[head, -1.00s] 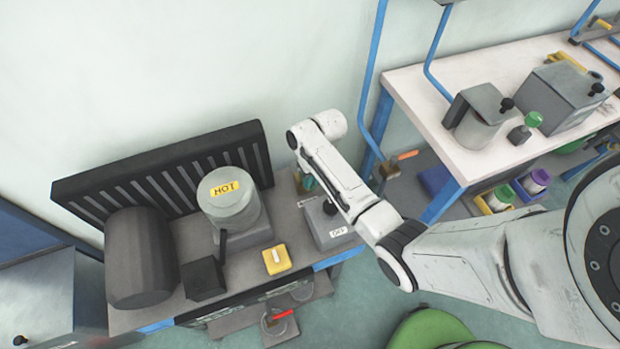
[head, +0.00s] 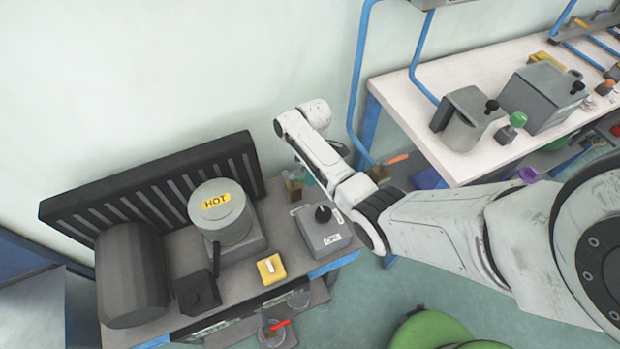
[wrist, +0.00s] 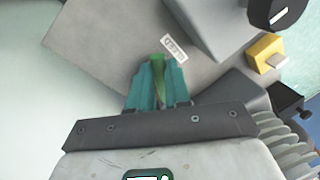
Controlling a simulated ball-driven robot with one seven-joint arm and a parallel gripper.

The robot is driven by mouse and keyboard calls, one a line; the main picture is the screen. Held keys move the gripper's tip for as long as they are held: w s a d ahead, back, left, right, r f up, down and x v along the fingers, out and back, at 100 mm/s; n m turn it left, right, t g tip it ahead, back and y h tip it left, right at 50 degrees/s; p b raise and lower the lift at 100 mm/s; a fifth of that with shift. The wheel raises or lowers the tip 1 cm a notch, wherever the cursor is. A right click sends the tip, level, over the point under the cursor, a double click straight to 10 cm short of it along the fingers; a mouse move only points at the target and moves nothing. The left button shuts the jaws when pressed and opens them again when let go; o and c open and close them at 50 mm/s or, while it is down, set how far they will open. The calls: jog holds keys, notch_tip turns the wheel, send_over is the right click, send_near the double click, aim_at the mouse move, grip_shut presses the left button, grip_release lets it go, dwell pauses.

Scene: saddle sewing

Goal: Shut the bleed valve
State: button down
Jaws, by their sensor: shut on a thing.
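My gripper's teal fingers (wrist: 158,88) are shut on a narrow green piece (wrist: 158,66) in the wrist view. It looks like a handle, possibly of the bleed valve, but its base is hidden by the fingers. A small white label (wrist: 174,48) lies on the grey bench top just beyond it. In the head view my gripper (head: 307,179) is low at the back right of the bench, mostly hidden behind my arm. I cannot tell which way the handle is turned. A red lever (head: 279,325) shows low at the bench's front.
A grey box with a black knob (head: 323,238) stands close to my gripper. A yellow switch box (head: 271,268), a pot marked HOT (head: 220,214) and a dark cylinder (head: 136,275) stand further left. A white table (head: 450,70) is at the right.

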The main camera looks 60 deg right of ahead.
jog(key=shift+w+d+n+g+h+b, duration=0.15)
jog(key=shift+w+d+n+b, duration=0.2)
jog(key=shift+n, duration=0.7)
jog(key=shift+w+d+n+g+h+b, duration=0.1)
jog(key=shift+w+d+n, duration=0.35)
jog(key=shift+n, duration=0.55)
jog(key=shift+w+d+n+g+h+b, duration=0.15)
jog(key=shift+w+d+n+b, duration=0.2)
jog(key=shift+n, duration=0.7)
jog(key=shift+w, duration=0.1)
jog(key=c, duration=1.1)
grip_release()
jog(key=shift+r, duration=0.1)
jog(key=r, duration=0.3)
jog(key=w+r, duration=0.1)
jog(key=r, duration=0.3)
jog(key=d+r, duration=0.1)
jog(key=r, duration=0.2)
jog(key=shift+w+r, duration=0.2)
jog(key=shift+w, duration=0.15)
